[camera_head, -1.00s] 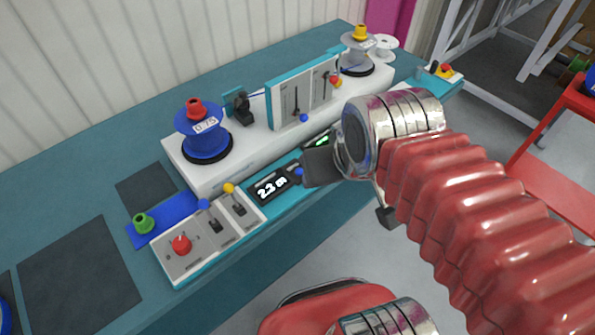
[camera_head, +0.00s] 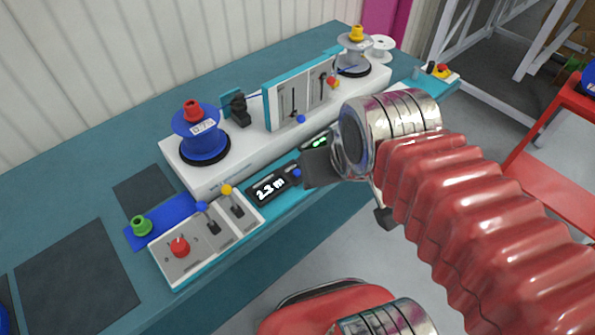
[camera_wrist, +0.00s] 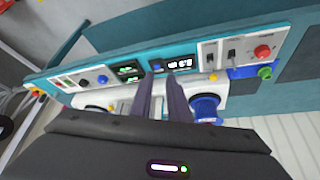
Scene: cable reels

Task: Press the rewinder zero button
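The rewinder's black display (camera_head: 272,187) reads 2.3 m on the teal front strip of the bench. A small blue button (camera_head: 297,173) sits at its right end; I take it as the zero button. In the wrist view, where the bench appears turned round, the blue button (camera_wrist: 157,68) is left of the display (camera_wrist: 180,64). My gripper (camera_head: 309,168) is close beside the button in the head view. In the wrist view, its two fingers (camera_wrist: 160,78) stand apart with nothing held, and the button shows between their tips. Contact cannot be told.
A second display (camera_head: 317,142) with green digits is just behind my gripper. A control panel (camera_head: 183,265) with a red knob and levers lies left. A blue reel (camera_head: 203,138) stands on the white housing, with an upright slotted panel (camera_head: 285,102) to its right.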

